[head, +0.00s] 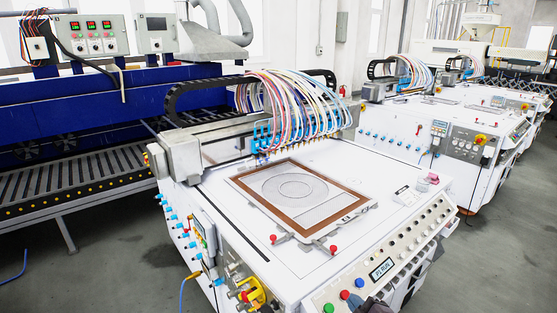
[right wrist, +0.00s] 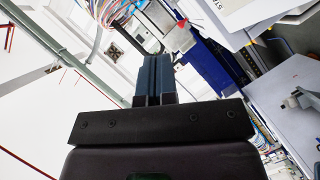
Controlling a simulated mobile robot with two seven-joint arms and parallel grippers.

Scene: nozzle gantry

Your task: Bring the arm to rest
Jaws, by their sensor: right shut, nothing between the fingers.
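My right gripper (head: 356,299) shows only in part at the bottom edge of the head view, dark grey, in front of the machine's control panel by the coloured buttons. I cannot tell whether it touches the panel. In the right wrist view its two blue-grey fingers (right wrist: 153,75) are pressed together, with nothing between them. My left gripper is in neither view.
The white machine (head: 235,188) has a brown-framed plate (head: 236,181) on top and a gantry with many coloured hoses (head: 300,100) behind it. The panel has green (head: 328,308), red and blue (head: 359,283) buttons. Grey floor (head: 490,260) is open at right.

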